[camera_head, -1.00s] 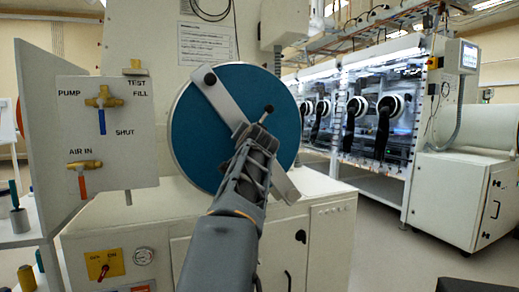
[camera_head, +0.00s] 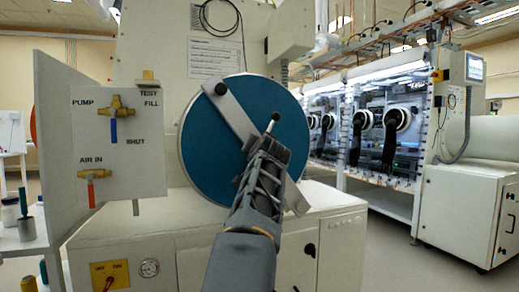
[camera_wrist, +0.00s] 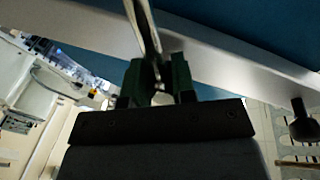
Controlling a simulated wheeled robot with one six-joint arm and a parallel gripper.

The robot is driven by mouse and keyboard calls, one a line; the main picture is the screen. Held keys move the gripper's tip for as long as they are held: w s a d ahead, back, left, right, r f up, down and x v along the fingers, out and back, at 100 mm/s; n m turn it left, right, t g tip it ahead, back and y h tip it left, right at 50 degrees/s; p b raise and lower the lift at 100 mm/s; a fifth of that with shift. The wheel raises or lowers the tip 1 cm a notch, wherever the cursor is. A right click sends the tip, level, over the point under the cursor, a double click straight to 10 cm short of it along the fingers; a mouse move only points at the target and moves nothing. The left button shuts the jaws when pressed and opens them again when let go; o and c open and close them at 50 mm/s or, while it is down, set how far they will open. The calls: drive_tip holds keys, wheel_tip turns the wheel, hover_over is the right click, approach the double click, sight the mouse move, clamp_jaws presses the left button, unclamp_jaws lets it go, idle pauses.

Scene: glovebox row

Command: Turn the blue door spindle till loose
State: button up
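The round blue door (camera_head: 205,135) faces me, with a grey bar (camera_head: 236,118) slanting across it from upper left to lower right. A black knob (camera_head: 221,88) stands at the bar's upper end. At the door's middle a short metal spindle handle with a dark tip (camera_head: 275,117) sticks out. My gripper (camera_head: 269,148) is at this handle, pointing at the door. In the wrist view my dark green fingers (camera_wrist: 156,82) lie on either side of a shiny metal rod (camera_wrist: 147,30), in front of the bar. Whether they clamp it is unclear. My gripper hides the spindle's base.
A white valve panel (camera_head: 120,170) with brass valves stands close on the left. The door sits above a white cabinet (camera_head: 335,245). Lit gloveboxes (camera_head: 385,130) stand at the back right, with open floor before them.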

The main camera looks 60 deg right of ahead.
drive_tip(key=shift+o, duration=1.3)
drive_tip(key=shift+a, duration=0.15)
drive_tip(key=b+v, duration=0.1)
drive_tip(key=v, duration=1.2)
drive_tip(key=shift+a, duration=0.25)
drive_tip(key=shift+s, duration=0.15)
